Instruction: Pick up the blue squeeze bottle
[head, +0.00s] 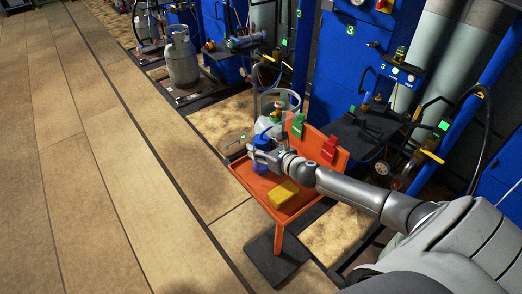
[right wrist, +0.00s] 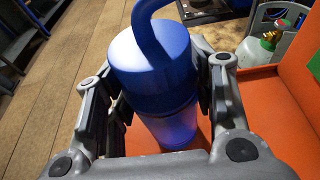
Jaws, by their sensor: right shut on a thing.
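The blue squeeze bottle (head: 262,141) stands upright at the left part of the orange tray table (head: 259,191). In the right wrist view the bottle (right wrist: 153,62) fills the middle, with a blue cap, a curved spout and a lighter lower body. My right gripper (head: 257,153) is around the bottle, and its fingers (right wrist: 160,100) press on both sides of it. The bottle's base is partly hidden, so I cannot tell if it touches the tray. My left gripper does not show.
A yellow sponge-like block (head: 282,194) lies on the tray. Green (head: 297,126) and red (head: 329,149) items are at its raised back. A small cylinder (head: 270,125) stands behind. Blue cabinets (head: 350,62) and scales line the right; open floor (head: 90,170) lies left.

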